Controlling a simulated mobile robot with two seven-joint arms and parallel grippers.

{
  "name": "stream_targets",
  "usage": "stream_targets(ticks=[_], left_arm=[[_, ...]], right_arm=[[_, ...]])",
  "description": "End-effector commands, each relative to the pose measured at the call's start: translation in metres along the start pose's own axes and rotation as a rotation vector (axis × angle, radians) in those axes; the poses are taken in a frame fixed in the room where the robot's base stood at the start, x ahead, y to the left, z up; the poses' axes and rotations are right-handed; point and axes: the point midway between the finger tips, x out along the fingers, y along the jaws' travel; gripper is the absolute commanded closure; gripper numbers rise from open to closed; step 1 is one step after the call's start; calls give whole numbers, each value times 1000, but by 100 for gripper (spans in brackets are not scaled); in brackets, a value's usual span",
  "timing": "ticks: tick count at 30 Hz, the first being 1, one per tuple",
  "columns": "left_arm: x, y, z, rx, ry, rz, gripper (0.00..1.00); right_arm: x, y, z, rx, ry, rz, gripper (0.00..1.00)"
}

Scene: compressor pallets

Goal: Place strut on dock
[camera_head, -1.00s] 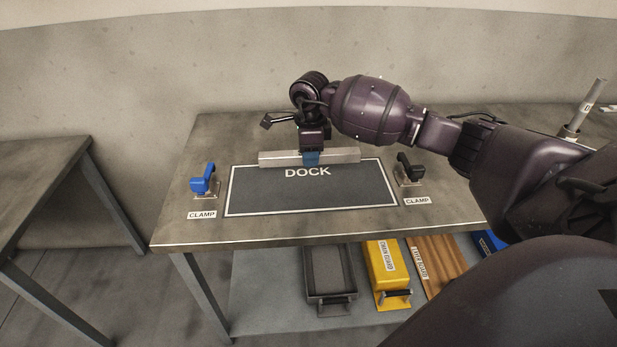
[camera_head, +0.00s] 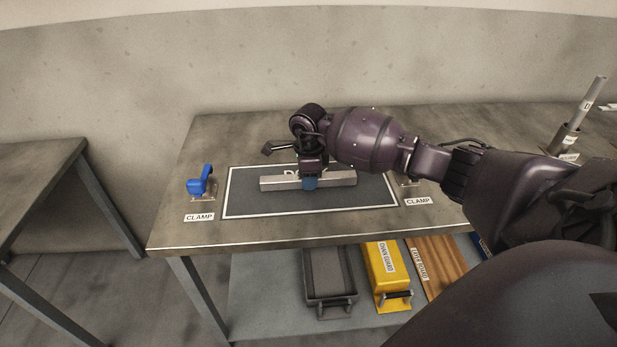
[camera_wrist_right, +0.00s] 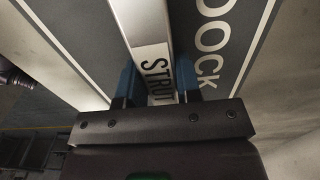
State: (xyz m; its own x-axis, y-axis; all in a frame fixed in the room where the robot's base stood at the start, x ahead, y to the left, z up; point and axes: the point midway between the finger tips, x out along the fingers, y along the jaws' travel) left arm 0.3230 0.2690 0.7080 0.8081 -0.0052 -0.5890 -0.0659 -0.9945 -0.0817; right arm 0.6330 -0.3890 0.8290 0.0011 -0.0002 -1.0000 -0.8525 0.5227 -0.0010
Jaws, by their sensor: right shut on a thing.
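The strut (camera_head: 338,178), a pale metal bar, lies level across the dock (camera_head: 260,204), a dark rectangle with a white border on the table. My right gripper (camera_head: 310,183) is shut on the strut near its middle, from above. In the right wrist view the strut (camera_wrist_right: 143,25) with its "STRUT" label runs between the two blue fingers of my right gripper (camera_wrist_right: 158,88). The dock (camera_wrist_right: 225,65) shows beneath with its lettering. I cannot tell whether the strut touches the dock. My left gripper is out of view.
A blue clamp (camera_head: 200,184) stands left of the dock. The right clamp (camera_head: 411,184) is mostly hidden behind my arm. An upright rod (camera_head: 590,100) stands at the right.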

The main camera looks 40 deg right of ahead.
Motion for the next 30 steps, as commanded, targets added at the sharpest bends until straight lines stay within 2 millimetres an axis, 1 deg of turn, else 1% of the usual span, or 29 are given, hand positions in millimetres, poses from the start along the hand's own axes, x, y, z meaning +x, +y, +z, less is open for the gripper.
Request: stream_targets(ticks=[3, 4, 8, 16, 20, 23, 30], left_arm=[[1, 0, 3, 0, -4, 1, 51], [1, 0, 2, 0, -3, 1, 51], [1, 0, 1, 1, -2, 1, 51], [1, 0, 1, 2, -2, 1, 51], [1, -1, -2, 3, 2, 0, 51], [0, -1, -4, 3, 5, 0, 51], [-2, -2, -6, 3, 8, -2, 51]], right_arm=[[3, 0, 0, 0, 0, 0, 100], [3, 0, 0, 0, 0, 1, 64], [2, 0, 0, 0, 0, 0, 44], [2, 0, 0, 0, 0, 0, 43], [-6, 0, 0, 0, -1, -2, 43], [-19, -1, 0, 0, -1, -4, 43], [-66, -1, 0, 0, -1, -6, 43]])
